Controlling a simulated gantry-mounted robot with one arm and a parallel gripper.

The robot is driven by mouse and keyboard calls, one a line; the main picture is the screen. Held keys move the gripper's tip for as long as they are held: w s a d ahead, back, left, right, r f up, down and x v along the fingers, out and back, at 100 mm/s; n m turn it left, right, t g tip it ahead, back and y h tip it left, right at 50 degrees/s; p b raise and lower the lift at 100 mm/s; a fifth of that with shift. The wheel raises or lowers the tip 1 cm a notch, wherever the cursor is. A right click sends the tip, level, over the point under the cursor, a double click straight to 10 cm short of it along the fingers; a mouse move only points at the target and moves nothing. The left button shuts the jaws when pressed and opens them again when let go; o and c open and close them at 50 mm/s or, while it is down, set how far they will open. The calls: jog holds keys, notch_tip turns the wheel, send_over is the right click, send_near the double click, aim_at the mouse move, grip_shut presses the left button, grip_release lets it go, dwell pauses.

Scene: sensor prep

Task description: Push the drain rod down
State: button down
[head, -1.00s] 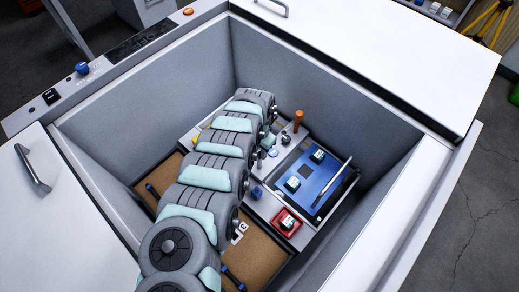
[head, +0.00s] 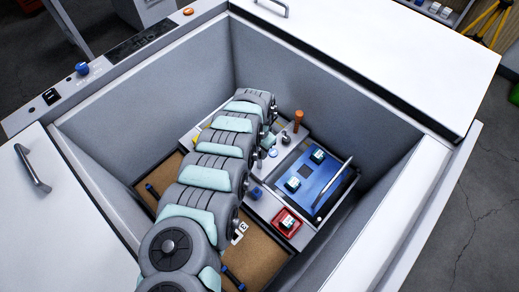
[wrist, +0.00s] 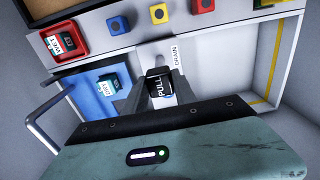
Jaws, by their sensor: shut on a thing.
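My gripper (wrist: 157,92) has its two fingers closed around a black block marked "PULL" (wrist: 158,86), which appears to be the drain rod's grip. A white "DRAIN" label (wrist: 176,55) sits just beyond it in the wrist view. How far the rod stands out or down cannot be told, because the fingers and wrist cover its lower part. In the head view my arm hides most of the gripper; only a teal part of the wrist (head: 269,140) shows by the blue panel.
The blue panel (head: 335,181) carries two small sensor blocks and a metal bar handle (head: 333,183). A red holder (head: 287,222), marked "WET" in the wrist view (wrist: 64,40), is nearby. An orange-topped lever (head: 298,119) stands behind. Grey walls enclose the bay.

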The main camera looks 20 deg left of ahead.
dwell(0.3)
notch_tip(320, 180, down, 5)
jog(key=shift+r+b, duration=0.15)
jog(key=shift+b, duration=0.9)
jog(key=c, duration=1)
grip_release()
jog(key=shift+r, duration=0.1)
jog(key=shift+r, duration=0.1)
notch_tip(320, 180, up, 10)
jog(key=p, duration=0.4)
jog(key=shift+r, duration=0.25)
